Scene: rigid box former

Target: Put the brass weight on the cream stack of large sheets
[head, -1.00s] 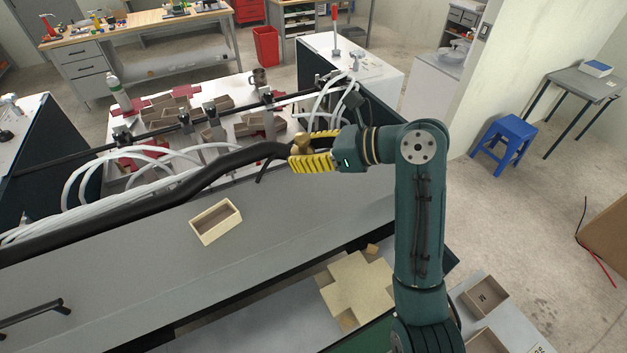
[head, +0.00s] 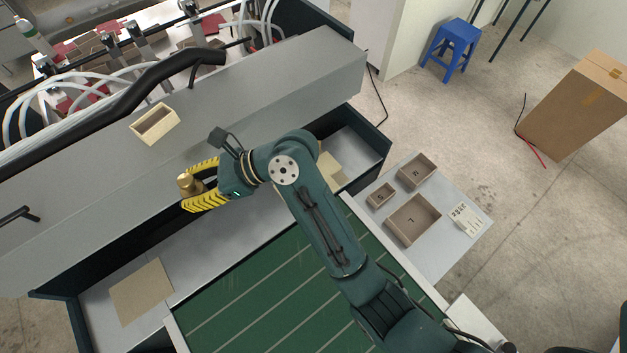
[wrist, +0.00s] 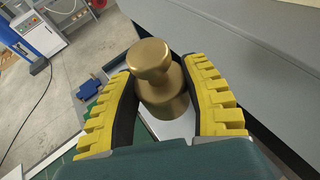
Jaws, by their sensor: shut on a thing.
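The brass weight (head: 187,182) is a knobbed cylinder, held between the yellow ribbed fingers of my gripper (head: 192,190). In the wrist view the weight (wrist: 158,85) stands between both fingers, with its knob clear. My gripper is shut on it and appears raised, near the front edge of the grey machine top. A flat cream square stack (head: 141,292) lies on the grey shelf at lower left, apart from the gripper. A second cream stack (head: 332,172) lies at the shelf's right end, partly hidden by my arm. The sheet sizes are hard to compare.
A small open cream box (head: 155,123) sits on the grey machine top. A green lined surface (head: 270,300) lies in front of the shelf. Lettered trays (head: 413,220) stand on a side table at right. A black hose (head: 130,100) crosses behind.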

